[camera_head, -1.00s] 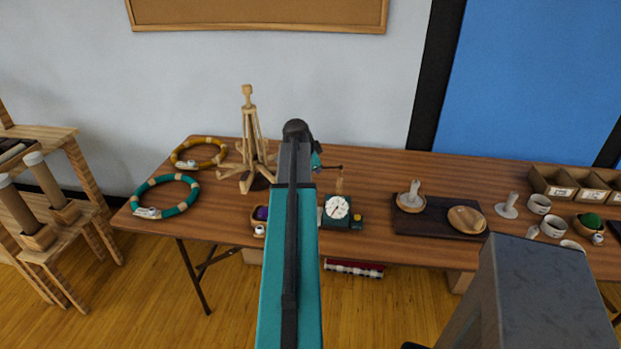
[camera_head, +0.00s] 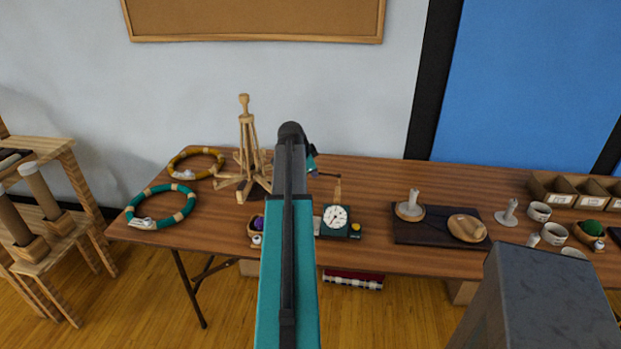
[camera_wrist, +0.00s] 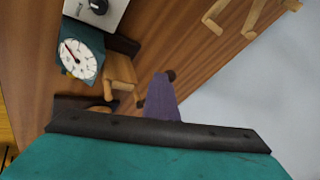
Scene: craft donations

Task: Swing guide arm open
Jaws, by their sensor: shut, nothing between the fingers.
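A dark green device with a round white dial (camera_head: 336,217) stands near the table's front edge; its dial also shows in the wrist view (camera_wrist: 79,57). A pale wooden piece (camera_head: 338,191), perhaps the guide arm, rises behind the dial; a wooden piece also shows beside the device in the wrist view (camera_wrist: 119,73). My gripper (camera_head: 334,175) is shut and empty by the top of this piece. In the wrist view my gripper (camera_wrist: 170,76) shows as a narrow purple form with a dark tip, right of the wood. I cannot tell whether they touch.
A wooden stand (camera_head: 246,150) with several legs is left of my arm. A green ring (camera_head: 161,207) and a yellow ring (camera_head: 196,162) lie at the left. A dark mat (camera_head: 425,236) with small wares is right of the device. A grey block-like shape fills the lower right.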

